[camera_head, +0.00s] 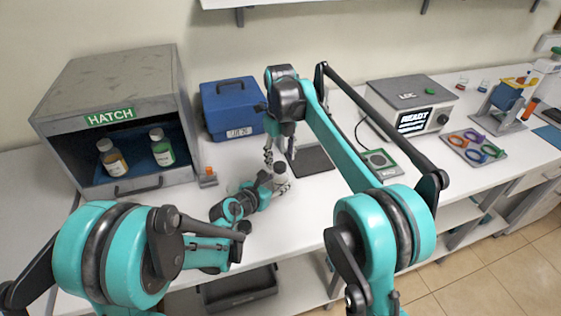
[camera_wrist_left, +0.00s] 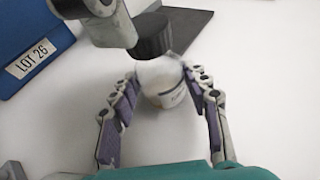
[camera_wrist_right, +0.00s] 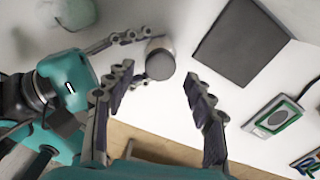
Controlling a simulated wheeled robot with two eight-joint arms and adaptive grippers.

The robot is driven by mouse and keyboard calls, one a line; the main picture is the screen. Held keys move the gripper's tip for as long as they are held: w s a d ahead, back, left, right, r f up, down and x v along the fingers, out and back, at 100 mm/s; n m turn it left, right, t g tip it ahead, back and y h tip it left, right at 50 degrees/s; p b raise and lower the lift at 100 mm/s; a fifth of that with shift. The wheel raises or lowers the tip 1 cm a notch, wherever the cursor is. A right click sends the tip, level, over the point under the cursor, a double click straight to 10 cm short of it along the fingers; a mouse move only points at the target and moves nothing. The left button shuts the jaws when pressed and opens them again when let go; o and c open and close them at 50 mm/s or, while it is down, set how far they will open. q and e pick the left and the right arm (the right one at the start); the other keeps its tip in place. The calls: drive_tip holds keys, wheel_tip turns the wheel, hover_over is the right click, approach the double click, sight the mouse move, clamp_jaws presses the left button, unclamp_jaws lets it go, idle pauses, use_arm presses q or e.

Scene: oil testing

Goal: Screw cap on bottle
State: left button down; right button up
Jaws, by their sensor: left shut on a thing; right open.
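A white bottle (camera_head: 281,169) stands upright on the bench in front of the blue box. It has a pale label in the left wrist view (camera_wrist_left: 167,88). A dark cap (camera_wrist_left: 152,37) sits at its mouth; its round top shows in the right wrist view (camera_wrist_right: 160,65). I cannot tell how tightly the cap is seated. My left gripper (camera_wrist_left: 163,80) is shut on the bottle, with a finger on each side. My right gripper (camera_wrist_right: 160,78) is open above the cap, its fingers apart on either side and not touching it. In the head view my right gripper (camera_head: 279,150) partly hides the cap.
A blue box (camera_head: 232,110) stands behind, with a dark pad (camera_head: 312,160) right of the bottle. A small green-framed device (camera_head: 378,160) lies further right.

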drive_tip(key=shift+r, duration=1.1)
drive_tip(key=shift+c, duration=0.4)
